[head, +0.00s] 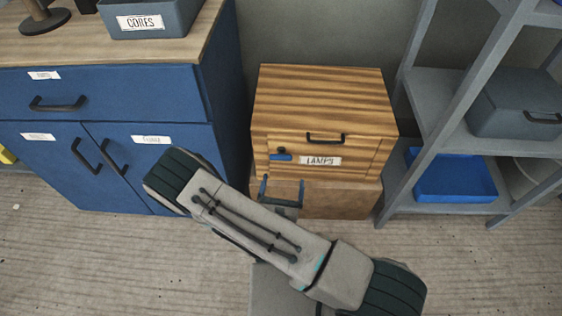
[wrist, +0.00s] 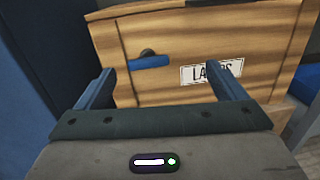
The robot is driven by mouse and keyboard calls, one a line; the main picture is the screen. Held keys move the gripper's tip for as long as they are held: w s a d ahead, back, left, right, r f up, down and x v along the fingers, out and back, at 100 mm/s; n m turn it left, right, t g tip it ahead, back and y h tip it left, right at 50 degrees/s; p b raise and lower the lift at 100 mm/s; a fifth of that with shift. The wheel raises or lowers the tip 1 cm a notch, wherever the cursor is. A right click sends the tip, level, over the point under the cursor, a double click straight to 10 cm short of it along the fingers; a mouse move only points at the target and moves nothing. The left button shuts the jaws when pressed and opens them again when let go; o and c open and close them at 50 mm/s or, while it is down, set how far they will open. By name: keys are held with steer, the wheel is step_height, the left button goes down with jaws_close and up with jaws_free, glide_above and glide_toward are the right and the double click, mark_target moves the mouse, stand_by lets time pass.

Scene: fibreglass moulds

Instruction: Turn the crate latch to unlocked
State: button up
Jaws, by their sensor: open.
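The wooden crate (head: 321,94) labelled LAMPS stands between the blue cabinet and the grey shelf. Its front has a black handle near the top and a small blue latch (head: 281,157) left of the label. In the wrist view the latch (wrist: 149,62) lies about horizontal, with a dark round pivot above it. My gripper (head: 283,186) is in front of and just below the latch, apart from it. In the wrist view my gripper (wrist: 158,80) is open, with the latch seen between and beyond its fingers. Nothing is held.
A blue cabinet (head: 105,95) with black handles stands at the left, with a grey CORES bin (head: 150,18) on top. A grey shelf (head: 440,95) at the right holds a grey box (head: 515,103) and a blue tray (head: 455,178). The front floor (head: 90,265) is clear.

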mark_target(280, 159)
steer(key=w+f, duration=0.1)
steer(key=w, duration=0.3)
steer(key=w+n+y+b, duration=0.1)
steer(key=w, duration=0.3)
steer(key=w+f+y+b, duration=0.1)
steer(key=w, duration=0.4)
steer(key=shift+a+f+n, duration=0.3)
steer(key=shift+a+f, duration=0.05)
steer(key=shift+s, duration=0.1)
steer(key=c, duration=1)
